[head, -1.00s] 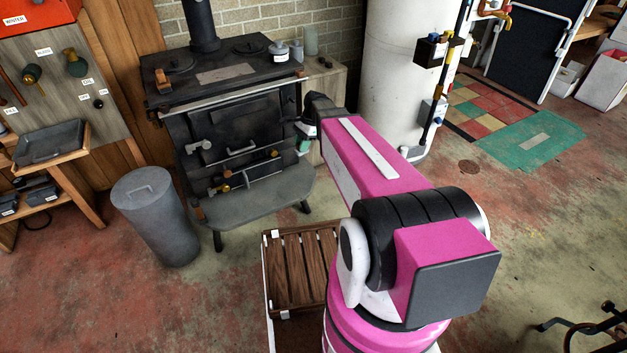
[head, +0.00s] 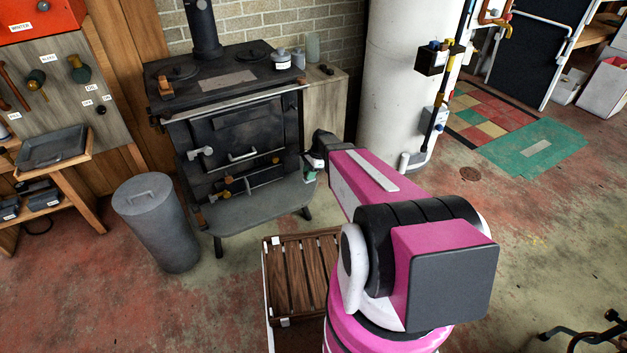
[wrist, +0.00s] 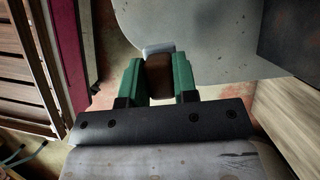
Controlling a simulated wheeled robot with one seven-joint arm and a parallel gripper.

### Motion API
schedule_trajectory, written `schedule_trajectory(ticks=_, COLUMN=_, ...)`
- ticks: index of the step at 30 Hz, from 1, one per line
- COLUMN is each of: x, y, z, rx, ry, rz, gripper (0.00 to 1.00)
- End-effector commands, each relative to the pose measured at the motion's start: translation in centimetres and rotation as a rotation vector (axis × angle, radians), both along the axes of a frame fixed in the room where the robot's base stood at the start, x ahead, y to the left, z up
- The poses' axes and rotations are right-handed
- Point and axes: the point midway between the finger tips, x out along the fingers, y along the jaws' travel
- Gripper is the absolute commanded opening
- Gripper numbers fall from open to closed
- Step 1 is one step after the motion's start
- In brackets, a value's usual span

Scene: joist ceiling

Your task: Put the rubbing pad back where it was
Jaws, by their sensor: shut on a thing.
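My gripper (wrist: 158,78) has green fingers in the wrist view, shut on a brown block with a pale grey edge, which I take for the rubbing pad (wrist: 159,68). The pad is upright between the fingers and shows in front of the stove's grey rounded front shelf (wrist: 215,35). I cannot tell whether it touches the shelf. In the head view my gripper (head: 309,173) is just right of the stove (head: 235,135), near the right end of that shelf. The pad is too hidden there to make out.
A grey lidded bin (head: 157,225) stands left of the stove. A slatted wooden crate (head: 300,275) lies in front, below my arm. A wooden side cabinet (head: 326,105) and a white tank (head: 400,90) stand to the right. Small jars (head: 281,58) are on the stovetop.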

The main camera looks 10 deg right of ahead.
Motion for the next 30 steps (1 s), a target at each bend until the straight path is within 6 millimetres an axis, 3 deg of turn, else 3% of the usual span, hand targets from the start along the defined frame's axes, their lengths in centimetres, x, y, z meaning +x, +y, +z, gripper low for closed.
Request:
schedule_trajectory(ticks=3, x=1.6, y=-1.5, z=-1.4, rx=0.000, ry=0.000, rz=-0.001, gripper=0.05)
schedule_trajectory(ticks=9, x=2.4, y=-2.6, z=-2.1, rx=0.000, ry=0.000, rz=0.001, gripper=0.05)
schedule_trajectory(ticks=21, x=2.4, y=-2.6, z=-6.1, rx=0.001, ry=0.000, rz=0.001, gripper=0.05)
schedule_trajectory(ticks=30, x=2.4, y=-2.6, z=-6.2, rx=0.000, ry=0.000, rz=0.001, gripper=0.05)
